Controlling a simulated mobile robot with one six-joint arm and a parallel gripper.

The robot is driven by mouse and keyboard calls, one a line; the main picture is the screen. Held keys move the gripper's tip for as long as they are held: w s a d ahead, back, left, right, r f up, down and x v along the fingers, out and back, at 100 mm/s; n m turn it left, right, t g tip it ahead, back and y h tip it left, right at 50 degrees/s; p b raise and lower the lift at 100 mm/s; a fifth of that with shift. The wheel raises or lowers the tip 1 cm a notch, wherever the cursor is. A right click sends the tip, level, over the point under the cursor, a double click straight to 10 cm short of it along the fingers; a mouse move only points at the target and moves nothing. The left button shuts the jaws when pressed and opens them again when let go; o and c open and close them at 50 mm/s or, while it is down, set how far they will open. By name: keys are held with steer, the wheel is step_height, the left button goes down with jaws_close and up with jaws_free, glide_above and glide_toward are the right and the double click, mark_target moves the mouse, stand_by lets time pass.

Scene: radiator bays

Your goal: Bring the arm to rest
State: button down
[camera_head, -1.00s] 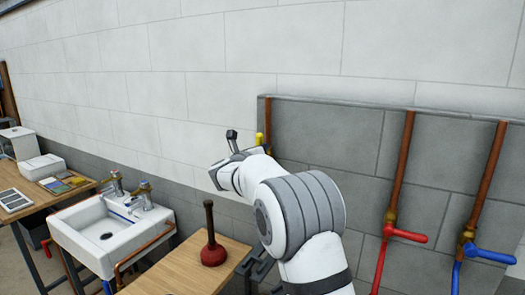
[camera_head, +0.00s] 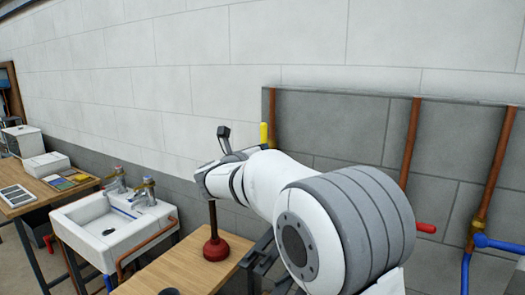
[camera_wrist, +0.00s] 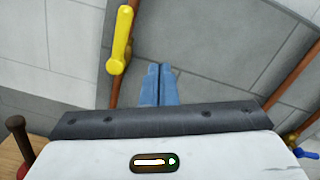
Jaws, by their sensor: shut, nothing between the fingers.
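My gripper (camera_wrist: 160,72) shows in the wrist view as two blue fingers lying together, shut with nothing between them. They point towards the grey wall panel (camera_wrist: 205,50), to the right of a copper pipe with a yellow handle (camera_wrist: 121,45). I cannot tell how far the fingertips are from the panel. In the head view my white and grey arm (camera_head: 262,182) is raised and reaches away above the wooden bench, and the fingers are hidden. The arm covers the top of the plunger's handle.
A red plunger (camera_head: 215,249) stands on the wooden bench (camera_head: 160,272). A white sink (camera_head: 80,214) with taps is to its left. Copper pipes with a red handle (camera_head: 427,227) and a blue handle (camera_head: 495,243) run down the wall at right.

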steer(key=s+d+f+m+g+y, duration=0.1)
steer(key=s+d+f+m+g, duration=0.35)
steer(key=s+d+m, duration=0.3)
steer(key=s+d+f+m+g, duration=0.45)
steer(key=s+d+m, duration=0.25)
steer(key=s, duration=0.2)
steer(key=s+a+f+m+g+y, duration=0.1)
steer(key=s+f+m+y, duration=0.3)
steer(key=s+m, duration=0.6)
steer(key=s+a+f+m+g+y, duration=0.2)
steer(key=s+f+m+y, duration=0.3)
steer(key=s+f+m, duration=0.4)
steer(key=s+a, duration=0.1)
steer(key=s, duration=0.3)
steer(key=shift+s+m, duration=0.15)
steer(key=shift+m, duration=0.2)
